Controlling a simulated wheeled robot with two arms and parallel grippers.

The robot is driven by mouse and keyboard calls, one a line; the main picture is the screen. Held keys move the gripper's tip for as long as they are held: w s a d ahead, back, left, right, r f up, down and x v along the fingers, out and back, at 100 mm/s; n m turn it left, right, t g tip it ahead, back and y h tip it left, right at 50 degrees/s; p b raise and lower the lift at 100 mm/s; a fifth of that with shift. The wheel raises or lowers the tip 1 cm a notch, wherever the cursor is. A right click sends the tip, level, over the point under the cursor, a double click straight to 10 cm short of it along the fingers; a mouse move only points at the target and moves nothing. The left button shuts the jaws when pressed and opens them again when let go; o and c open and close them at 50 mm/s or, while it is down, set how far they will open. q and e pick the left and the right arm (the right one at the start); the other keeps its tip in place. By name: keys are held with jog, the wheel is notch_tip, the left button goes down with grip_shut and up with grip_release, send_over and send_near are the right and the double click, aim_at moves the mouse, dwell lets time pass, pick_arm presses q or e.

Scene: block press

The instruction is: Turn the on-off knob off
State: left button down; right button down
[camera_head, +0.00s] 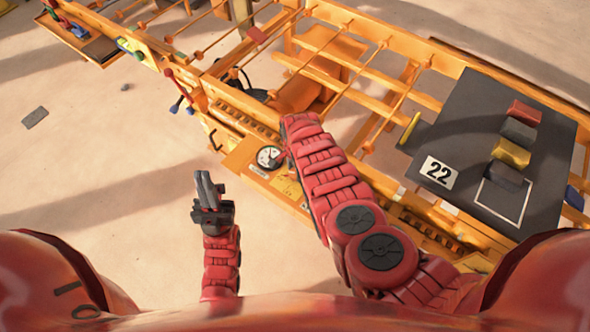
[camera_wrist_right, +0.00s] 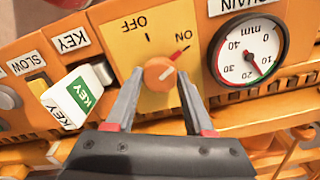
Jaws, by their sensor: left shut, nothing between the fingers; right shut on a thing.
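The on-off knob (camera_wrist_right: 157,74) is a small orange round knob on a yellow plate (camera_wrist_right: 125,45) in the right wrist view. The OFF label (camera_wrist_right: 134,25) is at upper left; the lettering appears upside down. My right gripper (camera_wrist_right: 160,84) is shut on the knob, one finger on each side. In the head view my right arm hides the knob and this gripper. My left gripper (camera_head: 207,185) is shut and empty, above the sandy floor left of the panel.
A round mm gauge (camera_wrist_right: 248,50) sits right of the knob; it also shows in the head view (camera_head: 269,157). A white-and-green KEY piece (camera_wrist_right: 80,92) juts out on the left. A dark board (camera_head: 455,130) holds several coloured blocks. Orange rails surround the panel.

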jog(key=n, duration=0.8)
jog(key=shift+n, duration=0.3)
jog(key=shift+n+b, duration=0.85)
jog(key=shift+n, duration=1.45)
jog(key=shift+c, duration=1.4)
grip_release()
jog(key=shift+r, duration=0.1)
